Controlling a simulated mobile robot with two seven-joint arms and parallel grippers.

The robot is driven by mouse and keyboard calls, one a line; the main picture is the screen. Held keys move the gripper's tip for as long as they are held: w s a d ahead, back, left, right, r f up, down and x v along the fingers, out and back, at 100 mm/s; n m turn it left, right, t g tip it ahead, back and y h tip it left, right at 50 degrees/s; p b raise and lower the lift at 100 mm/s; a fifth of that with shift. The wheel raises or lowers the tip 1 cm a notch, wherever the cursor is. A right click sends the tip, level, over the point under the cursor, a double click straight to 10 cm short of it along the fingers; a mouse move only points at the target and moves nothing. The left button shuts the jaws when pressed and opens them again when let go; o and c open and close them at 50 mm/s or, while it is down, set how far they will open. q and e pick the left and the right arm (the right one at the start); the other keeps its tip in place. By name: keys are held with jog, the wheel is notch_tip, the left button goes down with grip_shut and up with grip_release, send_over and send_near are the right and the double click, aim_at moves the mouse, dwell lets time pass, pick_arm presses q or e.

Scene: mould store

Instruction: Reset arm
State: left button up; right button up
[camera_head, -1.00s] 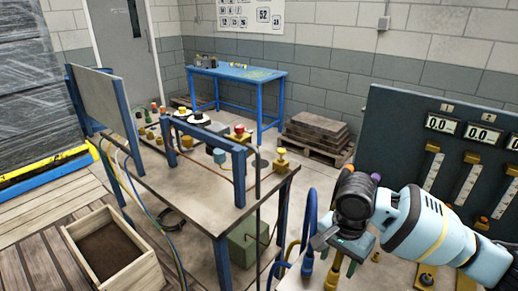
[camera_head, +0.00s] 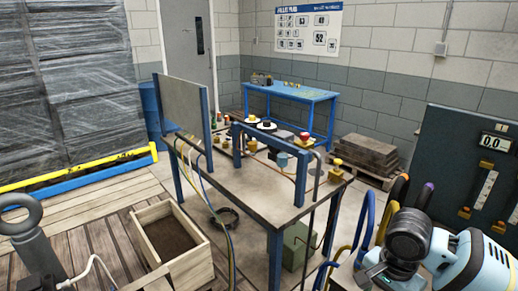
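My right arm comes in at the lower right, light blue with a dark wrist joint. My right gripper (camera_head: 372,274) is at its end, low in the picture and partly cut off by the bottom edge. Its fingers are too hidden to tell whether they are open or shut. It is to the right of the workbench (camera_head: 262,196), near blue and yellow hoses (camera_head: 362,222). My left gripper is not in view.
The workbench carries knobs and a red button (camera_head: 304,136). A control panel (camera_head: 455,165) stands at right. A wooden box (camera_head: 190,270) is on the floor at lower left, near a grey ring-topped post (camera_head: 22,218). A blue table (camera_head: 292,91) and pallet (camera_head: 365,155) are behind.

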jog(key=s+a+f+n+t+y, duration=0.3)
jog(key=a+f+n+t+y, duration=0.3)
jog(key=a+f, duration=0.85)
jog(key=s+d+f+n+t+h, duration=0.1)
jog(key=s+d+f+n+h, duration=0.1)
jog(key=s, duration=0.6)
jog(key=s+d+f+n+t+h, duration=0.2)
jog(key=s+d+f+n, duration=0.3)
jog(key=s+d+f, duration=0.2)
jog(key=shift+s+f+t, duration=0.3)
jog(key=shift+s+f, duration=0.2)
jog(key=shift+d, duration=0.1)
